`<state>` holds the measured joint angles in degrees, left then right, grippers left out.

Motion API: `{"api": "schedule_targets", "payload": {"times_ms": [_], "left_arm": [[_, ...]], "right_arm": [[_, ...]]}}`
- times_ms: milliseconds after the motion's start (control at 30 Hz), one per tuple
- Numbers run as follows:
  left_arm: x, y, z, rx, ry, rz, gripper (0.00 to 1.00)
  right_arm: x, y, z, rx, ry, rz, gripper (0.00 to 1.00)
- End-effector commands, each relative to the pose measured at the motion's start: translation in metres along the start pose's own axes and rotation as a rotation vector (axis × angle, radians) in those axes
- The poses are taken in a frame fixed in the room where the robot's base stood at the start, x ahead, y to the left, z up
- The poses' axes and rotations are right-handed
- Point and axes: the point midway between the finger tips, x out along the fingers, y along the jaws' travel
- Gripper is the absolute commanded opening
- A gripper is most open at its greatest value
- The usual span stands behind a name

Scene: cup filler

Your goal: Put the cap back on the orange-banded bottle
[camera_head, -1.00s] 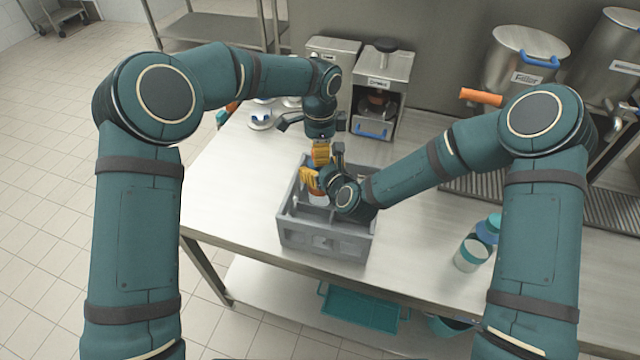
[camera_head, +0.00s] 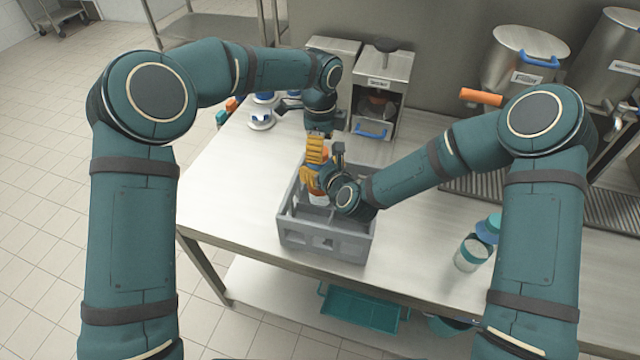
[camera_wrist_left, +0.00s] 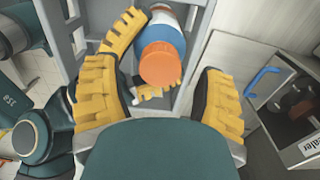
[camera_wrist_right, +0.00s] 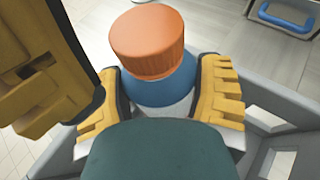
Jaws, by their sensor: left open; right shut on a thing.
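The bottle (camera_wrist_right: 165,85) stands upright in the grey crate (camera_head: 325,240), with a blue shoulder and an orange cap (camera_wrist_right: 147,42) on its top. The left wrist view shows the cap (camera_wrist_left: 160,64) resting on the blue shoulder, and a white body with an orange band beyond. I cannot tell how tightly the cap sits. My right gripper (camera_wrist_right: 165,100) is shut on the bottle body below the shoulder. My left gripper (camera_wrist_left: 160,85) is open and empty just above the cap, its fingers apart on either side. In the head view the left fingers (camera_head: 316,148) partly hide the cap.
Blue-and-white cups on saucers (camera_head: 261,120) stand at the table's back left. Jars with teal and blue parts (camera_head: 472,252) stand at the front right. The table left of the crate is clear.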

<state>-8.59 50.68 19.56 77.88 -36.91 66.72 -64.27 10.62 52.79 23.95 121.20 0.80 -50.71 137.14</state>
Motion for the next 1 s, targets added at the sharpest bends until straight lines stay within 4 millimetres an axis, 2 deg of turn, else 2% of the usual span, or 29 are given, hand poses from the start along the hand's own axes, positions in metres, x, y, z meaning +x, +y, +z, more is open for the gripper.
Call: {"api": "schedule_targets", "payload": {"times_ms": [300,500,667,933,967,1000], "left_arm": [[-0.065,0.0,-0.001,0.001,0.0,-0.004,0.7],[-0.093,0.0,-0.001,0.001,0.0,-0.003,0.7],[-0.101,0.0,-0.001,0.002,0.0,0.0,0.7],[-0.102,0.0,-0.001,0.003,0.0,0.0,0.7],[-0.102,0.0,-0.001,0.003,0.0,0.0,0.7],[-0.102,0.0,-0.001,0.003,0.0,0.0,0.7]], "right_arm": [[0.0,0.0,0.0,0.001,0.001,0.001,0.0],[0.0,0.0,0.0,0.001,0.001,0.001,0.0],[0.0,0.0,0.0,0.001,0.001,0.001,0.0],[0.0,0.001,0.0,0.001,0.001,0.001,0.0],[0.0,0.001,0.0,0.001,0.001,0.001,0.77],[0.0,0.001,0.0,0.001,0.001,0.001,0.91]]}}
